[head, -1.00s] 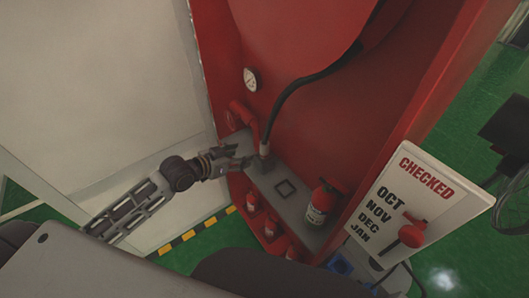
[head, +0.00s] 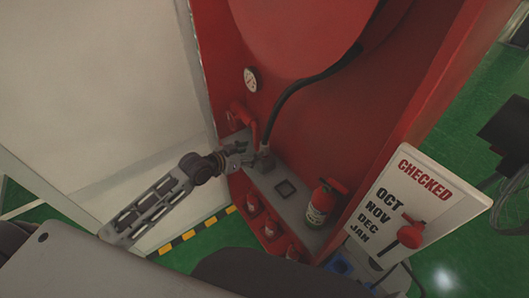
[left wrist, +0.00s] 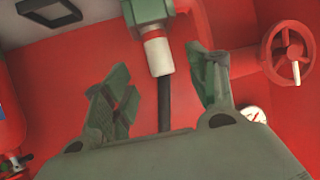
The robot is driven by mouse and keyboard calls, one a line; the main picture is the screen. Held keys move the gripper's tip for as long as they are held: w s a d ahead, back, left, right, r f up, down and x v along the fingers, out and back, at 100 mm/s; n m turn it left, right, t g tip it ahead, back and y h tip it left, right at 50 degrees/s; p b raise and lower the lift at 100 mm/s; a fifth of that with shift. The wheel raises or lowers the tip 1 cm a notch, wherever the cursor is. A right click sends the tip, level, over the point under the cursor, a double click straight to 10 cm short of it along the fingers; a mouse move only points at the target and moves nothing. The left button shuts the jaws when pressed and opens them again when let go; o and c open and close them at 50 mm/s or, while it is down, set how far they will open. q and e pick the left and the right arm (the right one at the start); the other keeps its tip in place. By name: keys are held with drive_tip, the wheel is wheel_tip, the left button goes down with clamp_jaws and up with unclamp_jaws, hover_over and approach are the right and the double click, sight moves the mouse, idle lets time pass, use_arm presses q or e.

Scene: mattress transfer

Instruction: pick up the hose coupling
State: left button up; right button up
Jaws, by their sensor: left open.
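The hose coupling (left wrist: 157,52) is a pale band with a red-tinged collar at the end of a black hose, at a grey block on the shelf. In the head view the coupling (head: 264,153) is small and partly hidden by my gripper. My left gripper (left wrist: 167,80) is open, one finger on each side of the hose, its tips just short of the coupling. I see no contact between the fingers and the hose or coupling. In the head view the left gripper (head: 248,156) is beside the coupling, on its left. My right gripper is not in view.
A red valve handle (left wrist: 290,58) is close to one finger, and a pressure gauge (head: 250,79) is on the red wall. A "CHECKED" board (head: 407,205) stands at right.

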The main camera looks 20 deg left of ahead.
sight(261, 148)
use_arm(q)
drive_tip(key=shift+x, duration=1.65)
drive_tip(key=shift+r+p+x, duration=0.25)
drive_tip(key=shift+p+x, duration=0.35)
drive_tip(key=shift+x, duration=2.1)
clamp_jaws()
drive_tip(key=shift+d+r+b, duration=0.1)
drive_tip(key=shift+r+b, duration=0.25)
drive_tip(key=shift+r, duration=4.7)
